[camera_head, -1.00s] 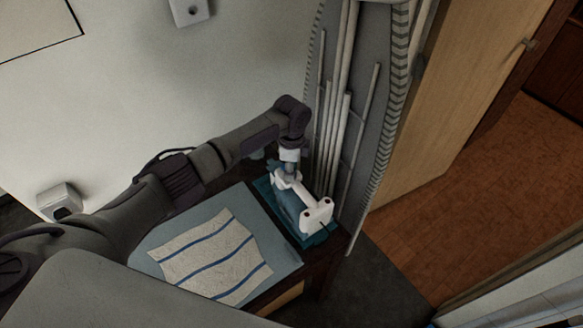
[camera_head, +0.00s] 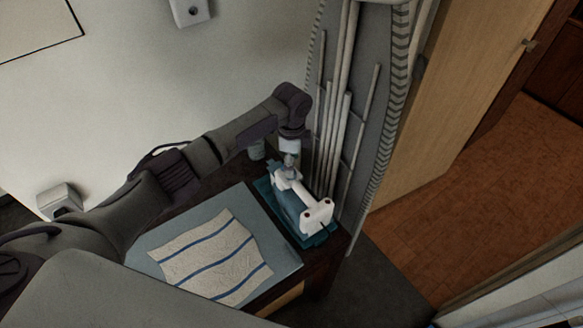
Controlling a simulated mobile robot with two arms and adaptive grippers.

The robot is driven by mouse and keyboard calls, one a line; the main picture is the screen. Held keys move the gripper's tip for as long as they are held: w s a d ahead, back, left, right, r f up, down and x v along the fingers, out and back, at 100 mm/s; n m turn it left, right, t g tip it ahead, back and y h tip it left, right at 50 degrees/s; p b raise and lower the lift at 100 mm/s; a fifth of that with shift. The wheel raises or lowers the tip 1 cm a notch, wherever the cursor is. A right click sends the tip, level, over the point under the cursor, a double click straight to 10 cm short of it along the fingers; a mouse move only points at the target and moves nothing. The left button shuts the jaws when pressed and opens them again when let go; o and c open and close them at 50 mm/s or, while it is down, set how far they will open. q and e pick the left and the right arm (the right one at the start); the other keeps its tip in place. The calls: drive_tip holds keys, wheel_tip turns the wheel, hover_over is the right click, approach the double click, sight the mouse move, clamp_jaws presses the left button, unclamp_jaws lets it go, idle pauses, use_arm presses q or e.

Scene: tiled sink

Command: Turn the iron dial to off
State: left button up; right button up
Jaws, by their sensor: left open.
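The iron (camera_head: 313,215) is white and blue and rests on a teal tray (camera_head: 322,237) at the right end of a small dark table. Its dial is too small to make out. My left gripper (camera_head: 288,165) is open and points down at the far end of the iron, over or against its white handle. I cannot tell whether its fingertips touch the iron. My left arm reaches in from the left, above the table. My right gripper is not in view.
A striped cloth (camera_head: 212,258) lies on a blue-grey mat (camera_head: 287,262) left of the iron. A folded ironing board (camera_head: 362,90) stands upright just behind the iron. Open floor (camera_head: 480,190) lies to the right.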

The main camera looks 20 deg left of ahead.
use_arm(q)
wheel_tip(320, 180, up, 8)
drive_tip(key=shift+r, duration=0.25)
